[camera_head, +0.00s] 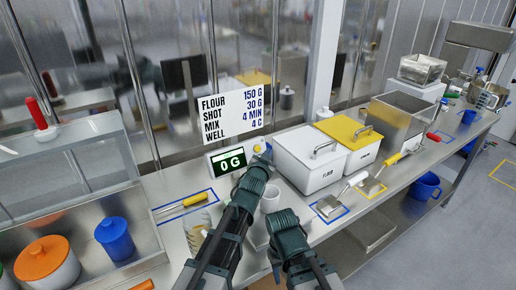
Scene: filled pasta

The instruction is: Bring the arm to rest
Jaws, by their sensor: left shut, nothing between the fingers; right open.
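My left arm reaches up the middle of the camera_head view. Its gripper (262,156) is shut and empty near the scale readout and the front left corner of the flour bin. My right arm is lower and to the right, with its dark green wrist end (285,222) over the front of the bench. The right gripper is open, but its fingers are hard to make out. No object shows in either gripper.
A white cup (270,199) stands close beside my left wrist. The white flour bin (306,164) and a yellow-lidded bin (349,131) stand behind. A readout (229,160) shows 0 G. Lidded jars (115,240) stand at left.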

